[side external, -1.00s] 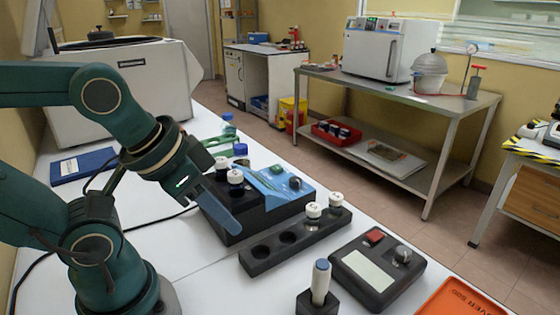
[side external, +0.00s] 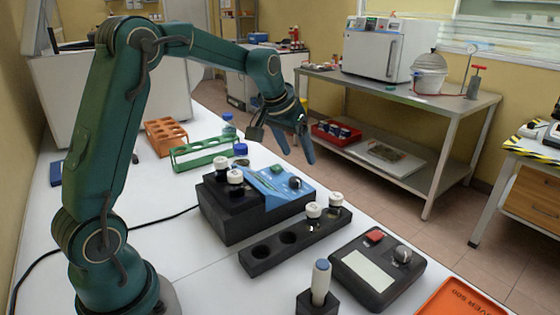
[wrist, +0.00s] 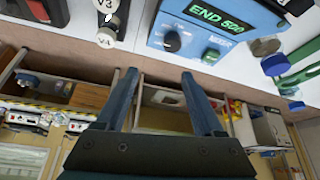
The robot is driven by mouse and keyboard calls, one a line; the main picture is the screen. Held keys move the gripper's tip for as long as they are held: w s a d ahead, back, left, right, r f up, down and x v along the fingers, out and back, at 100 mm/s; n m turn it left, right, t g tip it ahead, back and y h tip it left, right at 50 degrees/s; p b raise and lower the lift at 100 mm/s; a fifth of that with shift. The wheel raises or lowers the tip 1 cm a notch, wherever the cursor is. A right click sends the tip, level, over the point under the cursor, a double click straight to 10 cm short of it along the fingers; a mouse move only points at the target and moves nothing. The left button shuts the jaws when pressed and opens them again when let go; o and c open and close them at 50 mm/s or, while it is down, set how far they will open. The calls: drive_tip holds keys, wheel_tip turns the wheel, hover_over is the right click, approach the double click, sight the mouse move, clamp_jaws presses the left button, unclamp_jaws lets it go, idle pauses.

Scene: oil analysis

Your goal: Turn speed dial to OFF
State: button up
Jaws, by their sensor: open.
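A black and blue machine (side external: 236,212) stands on the white bench in the side view. Its blue sloped panel (side external: 262,181) carries a dark round dial (side external: 295,183) and a green button (side external: 277,169). In the wrist view the panel shows a green display reading "END 500", the dial (wrist: 172,41) and the green button (wrist: 211,55). The dial's exact setting is too small to read. My gripper (side external: 297,150) is open and empty, above and beyond the machine, apart from the dial. Its two blue fingers (wrist: 158,78) are spread in the wrist view.
White-capped vials (side external: 235,177) stand in the machine and in a black rack (side external: 262,256) in front. A second black box (side external: 350,290) with a red button and a knob is at the right. Green (side external: 190,163) and orange (side external: 152,137) racks stand behind. Space around my gripper is clear.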

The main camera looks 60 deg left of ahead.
drive_tip(key=g, duration=0.1)
hover_over(295, 180)
drive_tip(key=s, duration=0.2)
drive_tip(key=shift+n, duration=0.3)
drive_tip(key=f, duration=0.4)
drive_tip(key=shift+d+f, duration=0.1)
drive_tip(key=shift+d, duration=0.2)
drive_tip(key=shift+x, duration=2.25)
clamp_jaws()
